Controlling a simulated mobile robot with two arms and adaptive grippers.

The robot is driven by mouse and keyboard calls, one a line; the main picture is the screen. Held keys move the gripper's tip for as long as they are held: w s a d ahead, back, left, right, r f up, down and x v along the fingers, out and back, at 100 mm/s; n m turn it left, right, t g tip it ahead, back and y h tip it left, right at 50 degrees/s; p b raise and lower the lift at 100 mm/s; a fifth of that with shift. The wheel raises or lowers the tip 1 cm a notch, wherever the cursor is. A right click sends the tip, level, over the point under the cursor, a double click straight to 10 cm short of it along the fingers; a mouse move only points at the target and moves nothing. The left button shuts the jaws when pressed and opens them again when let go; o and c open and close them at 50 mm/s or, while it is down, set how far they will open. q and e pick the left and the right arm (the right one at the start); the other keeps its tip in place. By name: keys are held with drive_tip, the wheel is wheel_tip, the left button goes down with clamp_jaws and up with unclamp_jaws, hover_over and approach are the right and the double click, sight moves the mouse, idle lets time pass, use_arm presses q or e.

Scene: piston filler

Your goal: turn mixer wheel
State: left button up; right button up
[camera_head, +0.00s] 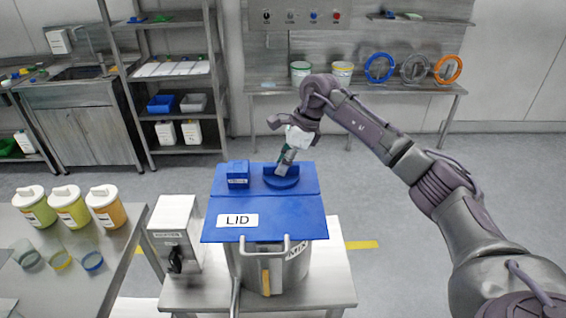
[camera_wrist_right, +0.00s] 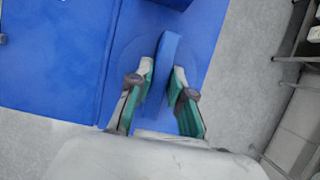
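A steel vessel (camera_head: 297,267) stands on a small table under a blue lid marked LID (camera_head: 289,222). On the lid's far part is a round blue wheel-like piece (camera_head: 268,182) with a raised bar across it. In the right wrist view the raised bar (camera_wrist_right: 168,55) stands between the fingers. My right gripper (camera_head: 285,165) is at this piece from above, and it also shows in the wrist view (camera_wrist_right: 164,68). Its fingers straddle the bar, with narrow gaps visible, so it looks open. Its fingertips partly cover the piece in the head view. My left gripper is out of view.
A blue block (camera_head: 238,174) stands on the lid left of the round piece. A grey box with a black knob (camera_head: 175,260) is beside the vessel. A left table holds several jars (camera_head: 70,207) and cups. Open floor (camera_head: 390,220) lies to the right.

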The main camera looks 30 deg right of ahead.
clamp_jaws()
drive_tip(key=shift+m, duration=0.3)
